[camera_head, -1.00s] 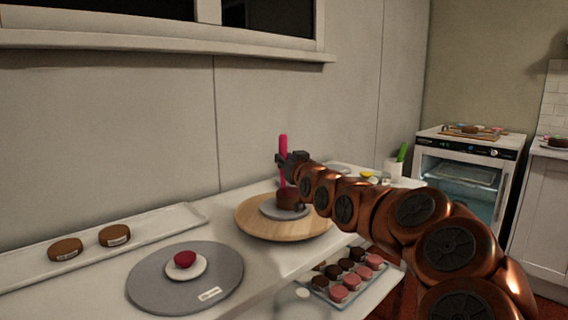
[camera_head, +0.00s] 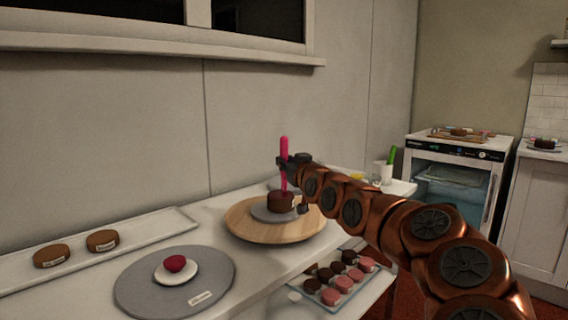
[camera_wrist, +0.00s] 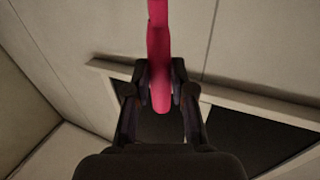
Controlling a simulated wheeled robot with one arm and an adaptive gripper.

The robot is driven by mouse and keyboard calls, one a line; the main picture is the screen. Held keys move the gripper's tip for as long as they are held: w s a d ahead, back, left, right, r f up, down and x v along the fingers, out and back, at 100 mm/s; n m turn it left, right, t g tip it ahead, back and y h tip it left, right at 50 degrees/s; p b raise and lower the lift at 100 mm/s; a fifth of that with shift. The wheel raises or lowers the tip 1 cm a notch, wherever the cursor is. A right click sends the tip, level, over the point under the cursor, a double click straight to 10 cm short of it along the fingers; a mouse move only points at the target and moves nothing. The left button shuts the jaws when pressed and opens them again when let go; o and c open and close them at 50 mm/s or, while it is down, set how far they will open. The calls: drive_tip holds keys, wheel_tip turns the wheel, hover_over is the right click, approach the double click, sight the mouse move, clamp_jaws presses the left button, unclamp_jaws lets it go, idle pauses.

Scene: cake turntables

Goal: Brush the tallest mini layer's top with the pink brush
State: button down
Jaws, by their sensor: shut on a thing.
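The pink brush (camera_head: 284,147) stands upright in my gripper (camera_head: 286,163). In the wrist view the gripper (camera_wrist: 159,72) is shut around the brush handle (camera_wrist: 160,40). A dark brown mini layer (camera_head: 280,203) sits on a grey disc (camera_head: 262,213) on a round wooden turntable (camera_head: 240,225). The brush's lower end is at the layer's top in the picture; I cannot tell whether they touch. Two lower, lighter brown layers, one on the left (camera_head: 52,256) and one beside it (camera_head: 102,241), lie on a long white tray (camera_head: 160,226).
A grey turntable (camera_head: 135,290) in front holds a white disc (camera_head: 191,270) with a red piece (camera_head: 175,263). A tray of pink and dark small cakes (camera_head: 340,282) sits lower, at the front. A white cup with a green item (camera_head: 391,157) stands behind my arm.

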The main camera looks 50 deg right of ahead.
drive_tip(key=shift+w+d, duration=0.15)
drive_tip(key=shift+d, duration=0.35)
drive_tip(key=shift+p+x, duration=0.45)
drive_tip(key=shift+x, duration=0.6)
drive_tip(key=shift+w+d, duration=0.1)
drive_tip(key=shift+w, duration=0.25)
drive_tip(key=shift+w+a+f+b, duration=0.1)
drive_tip(key=shift+w+a+b, duration=0.1)
drive_tip(key=shift+w+b, duration=0.15)
drive_tip(key=shift+w+a+b, duration=0.2)
drive_tip(key=shift+a+b, duration=0.05)
drive_tip(key=shift+b, duration=0.2)
wheel_tip(320, 180, up, 7)
drive_tip(key=p, duration=0.3)
drive_tip(key=shift+p, duration=0.35)
